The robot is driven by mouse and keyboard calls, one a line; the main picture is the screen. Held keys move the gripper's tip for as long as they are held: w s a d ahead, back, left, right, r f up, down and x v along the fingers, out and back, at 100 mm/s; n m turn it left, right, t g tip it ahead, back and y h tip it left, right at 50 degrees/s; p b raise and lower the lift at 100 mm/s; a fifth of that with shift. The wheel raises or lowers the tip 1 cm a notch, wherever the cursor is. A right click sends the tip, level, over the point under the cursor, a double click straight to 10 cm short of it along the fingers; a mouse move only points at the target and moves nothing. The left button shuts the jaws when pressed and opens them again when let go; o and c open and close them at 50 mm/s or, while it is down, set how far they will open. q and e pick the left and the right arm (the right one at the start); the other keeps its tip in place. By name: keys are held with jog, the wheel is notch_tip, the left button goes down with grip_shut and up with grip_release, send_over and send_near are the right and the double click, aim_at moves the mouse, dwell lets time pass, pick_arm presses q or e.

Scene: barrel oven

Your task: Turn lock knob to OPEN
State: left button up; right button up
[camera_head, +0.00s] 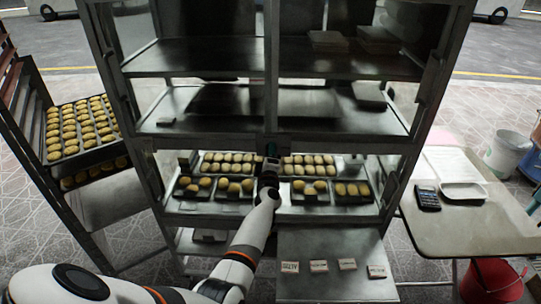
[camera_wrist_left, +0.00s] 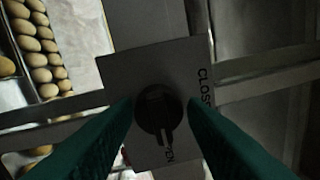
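The lock knob (camera_wrist_left: 158,108) is round and black and sits on a grey plate (camera_wrist_left: 190,65) in the left wrist view. Its ridge points down in the picture, towards the partly hidden OPEN lettering (camera_wrist_left: 171,155). The CLOSE lettering (camera_wrist_left: 205,87) is at the plate's right edge, partly cut off by a finger. My left gripper (camera_wrist_left: 160,118) is open, with one green finger on either side of the knob. I cannot tell whether the fingers touch it. In the head view my left gripper (camera_head: 269,168) is at the cabinet's centre post and hides the knob. My right gripper is not in view.
The metal cabinet (camera_head: 273,60) has shelves with trays of rolls (camera_head: 235,187) either side of the post. A rack with rolls (camera_head: 82,128) stands left. A low metal shelf (camera_head: 335,250) with small labels projects in front.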

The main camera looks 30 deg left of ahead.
pick_arm(q)
jog(key=shift+o, duration=1.3)
jog(key=p+v, duration=0.5)
jog(key=v, duration=0.7)
